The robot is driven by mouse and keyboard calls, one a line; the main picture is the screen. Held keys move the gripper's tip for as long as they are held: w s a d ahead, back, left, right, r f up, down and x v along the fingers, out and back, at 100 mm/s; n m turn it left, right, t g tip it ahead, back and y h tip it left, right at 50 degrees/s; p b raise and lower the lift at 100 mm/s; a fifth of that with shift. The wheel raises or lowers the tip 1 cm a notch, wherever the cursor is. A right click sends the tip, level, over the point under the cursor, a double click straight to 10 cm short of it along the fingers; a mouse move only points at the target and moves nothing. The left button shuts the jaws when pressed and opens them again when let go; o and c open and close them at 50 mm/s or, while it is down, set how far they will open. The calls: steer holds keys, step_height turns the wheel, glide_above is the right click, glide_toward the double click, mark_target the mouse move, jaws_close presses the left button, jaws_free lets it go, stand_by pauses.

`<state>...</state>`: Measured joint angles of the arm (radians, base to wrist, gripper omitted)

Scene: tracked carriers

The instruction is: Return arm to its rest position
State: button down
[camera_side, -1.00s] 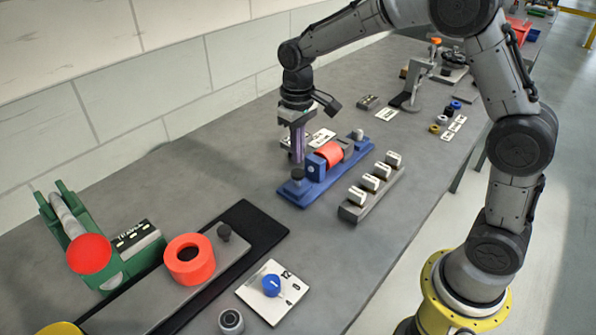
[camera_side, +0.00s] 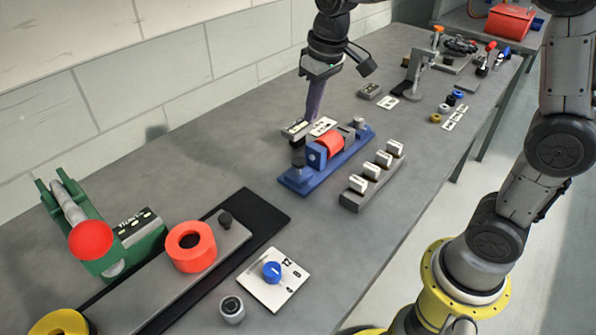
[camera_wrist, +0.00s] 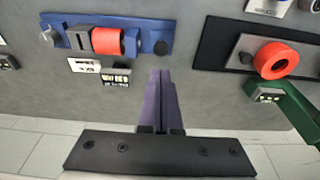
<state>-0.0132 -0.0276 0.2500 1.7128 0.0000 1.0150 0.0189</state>
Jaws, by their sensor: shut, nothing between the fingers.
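My gripper (camera_side: 314,101) is raised above the table, behind the blue fixture (camera_side: 295,184) that carries an orange-red cylinder (camera_side: 329,144). Its purple fingers are together, with nothing between them. In the wrist view, the shut fingers of my gripper (camera_wrist: 160,80) point at bare grey table, between the blue fixture (camera_wrist: 158,36) on the left and the black mat (camera_wrist: 212,45) on the right. My gripper appears clear of all objects.
A grey block with several white labelled pieces (camera_side: 350,200) stands right of the blue fixture. A green stand (camera_side: 140,246) with a red ball, a grey plate with a red ring (camera_side: 191,247) and a blue-knob dial card (camera_side: 262,288) lie nearer. A stone wall borders the table.

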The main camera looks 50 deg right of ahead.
steer(key=s+r+t, duration=0.1)
steer(key=s+r, duration=0.2)
steer(key=s, duration=0.4)
steer(key=s+r+t, duration=0.2)
steer(key=s+r, duration=0.1)
steer(key=s, duration=0.4)
steer(key=s+f, duration=0.5)
steer(key=s, duration=0.3)
steer(key=shift+s+d+f, duration=0.15)
steer(key=shift+d+f, duration=0.05)
steer(key=shift+d, duration=0.05)
